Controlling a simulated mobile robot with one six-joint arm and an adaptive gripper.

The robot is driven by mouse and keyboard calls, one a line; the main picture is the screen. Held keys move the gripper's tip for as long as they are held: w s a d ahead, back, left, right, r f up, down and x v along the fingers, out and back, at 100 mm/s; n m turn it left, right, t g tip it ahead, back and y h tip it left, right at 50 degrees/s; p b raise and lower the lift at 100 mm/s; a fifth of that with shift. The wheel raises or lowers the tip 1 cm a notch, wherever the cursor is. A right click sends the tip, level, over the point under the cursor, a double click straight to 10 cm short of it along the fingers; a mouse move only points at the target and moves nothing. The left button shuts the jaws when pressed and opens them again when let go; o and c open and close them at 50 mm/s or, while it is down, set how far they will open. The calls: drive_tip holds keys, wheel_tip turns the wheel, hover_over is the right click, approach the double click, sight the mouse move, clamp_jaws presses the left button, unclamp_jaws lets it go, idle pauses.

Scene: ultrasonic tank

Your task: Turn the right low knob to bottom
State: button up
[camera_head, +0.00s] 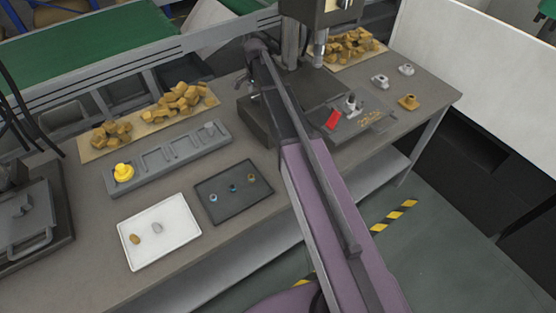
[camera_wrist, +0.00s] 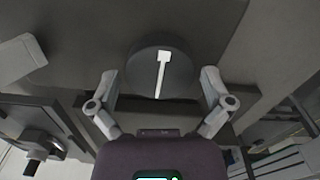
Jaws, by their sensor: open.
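A dark round knob (camera_wrist: 180,76) with a white mark shows at the upper middle of the wrist view. The mark has a small square at its top end and a thin line running down from it, tilted slightly left at its lower end. My gripper (camera_wrist: 157,77) is open, with one finger at the left of the knob and one at the right. I see a gap at each side, and neither finger clearly touches the knob. In the head view my arm crosses in front of the machine, and I cannot make out the knob there.
In the head view a grey tray (camera_head: 178,163), a white tray (camera_head: 174,252) and a black mat (camera_head: 212,202) with small rings lie on the bench (camera_head: 75,279). Wooden boards with brown lumps lie behind. A red piece (camera_head: 333,119) lies right of my arm.

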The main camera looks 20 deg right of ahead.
sight(258, 95)
drive_tip(key=shift+m, duration=0.7)
drive_tip(key=shift+r+p, duration=0.55)
drive_tip(key=shift+p, duration=0.05)
wheel_tip(258, 95, up, 13)
drive_tip(key=p, duration=1.3)
drive_tip(key=s+f+n+b, duration=0.4)
drive_tip(key=s+f+b, duration=0.1)
drive_tip(key=s, duration=0.4)
drive_tip(key=s+f+n+b, duration=0.4)
drive_tip(key=s+f+b, duration=0.1)
drive_tip(key=s, duration=0.4)
drive_tip(key=s+f+n+b, duration=0.4)
drive_tip(key=s+f+b, duration=0.2)
drive_tip(key=s, duration=0.4)
drive_tip(key=shift+s+n, duration=0.1)
drive_tip(key=shift+n, duration=0.3)
drive_tip(key=shift+s+f+n+b, duration=0.4)
drive_tip(key=shift+s+b, duration=0.05)
drive_tip(key=shift+s, duration=0.2)
drive_tip(key=shift+a, duration=0.15)
drive_tip(key=shift+s+r, duration=0.15)
drive_tip(key=shift+s, duration=0.15)
drive_tip(key=shift+w, duration=0.1)
